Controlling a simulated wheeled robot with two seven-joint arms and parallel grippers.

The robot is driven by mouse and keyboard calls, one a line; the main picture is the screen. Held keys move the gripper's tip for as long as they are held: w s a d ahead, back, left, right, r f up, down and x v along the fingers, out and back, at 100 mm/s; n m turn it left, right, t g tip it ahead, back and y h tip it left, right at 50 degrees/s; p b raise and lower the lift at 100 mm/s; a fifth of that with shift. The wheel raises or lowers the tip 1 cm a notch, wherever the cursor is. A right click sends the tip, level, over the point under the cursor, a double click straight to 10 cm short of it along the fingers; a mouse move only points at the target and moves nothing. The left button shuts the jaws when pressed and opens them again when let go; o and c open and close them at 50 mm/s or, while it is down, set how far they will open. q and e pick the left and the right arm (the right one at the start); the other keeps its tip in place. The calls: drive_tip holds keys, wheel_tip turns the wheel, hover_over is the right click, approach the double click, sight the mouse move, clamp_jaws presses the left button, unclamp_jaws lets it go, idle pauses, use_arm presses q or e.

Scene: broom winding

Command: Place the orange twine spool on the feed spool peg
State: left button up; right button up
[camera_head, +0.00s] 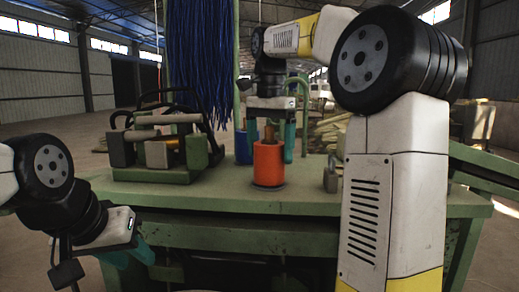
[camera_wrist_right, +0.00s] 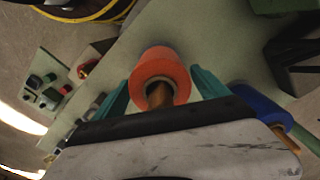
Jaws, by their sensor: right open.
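The orange twine spool (camera_head: 268,165) stands upright on the green table, over a dark round base. A brown wooden peg tip (camera_head: 269,133) sticks up through its top; the wrist view also shows the orange spool (camera_wrist_right: 160,68) around this brown peg (camera_wrist_right: 159,95). My right gripper (camera_head: 270,140) is above the spool, pointing down, its teal fingers apart on either side of the peg tip. In the wrist view the right gripper (camera_wrist_right: 158,88) has visible gaps to the spool. My left gripper (camera_head: 130,259) is low at the left, its fingers apart and empty.
A blue spool (camera_head: 243,147) stands behind the orange one. A green and black machine (camera_head: 165,148) is on the table (camera_head: 230,197) at the left. A small metal block (camera_head: 331,176) sits to the right. Blue strands (camera_head: 205,60) hang behind. The table front is clear.

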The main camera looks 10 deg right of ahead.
drive_tip(key=shift+r, duration=3.9)
